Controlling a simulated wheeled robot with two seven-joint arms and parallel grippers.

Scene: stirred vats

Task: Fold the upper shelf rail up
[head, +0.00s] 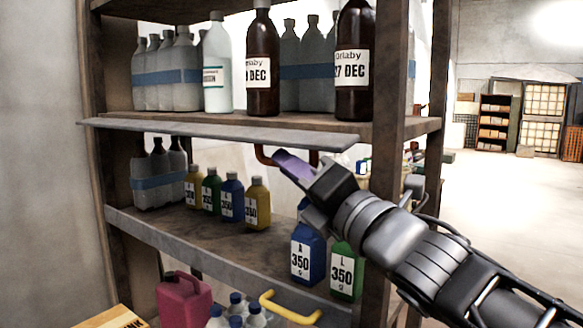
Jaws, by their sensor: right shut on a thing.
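The upper shelf rail (200,132) is a long grey flat bar along the front of the upper shelf. It lies roughly flat, sticking out from the shelf edge. A reddish-brown handle (264,155) hangs under it, partly hidden by my gripper. My right gripper (291,166) comes up from the lower right and is shut on this handle, just below the rail. My left gripper is not in view.
Brown bottles (262,65) and pale bottles (217,70) stand on the upper shelf above the rail. Small coloured bottles (232,200) stand on the shelf below. A wooden post (388,80) rises close to my right gripper. A yellow handle (290,308) shows lower down.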

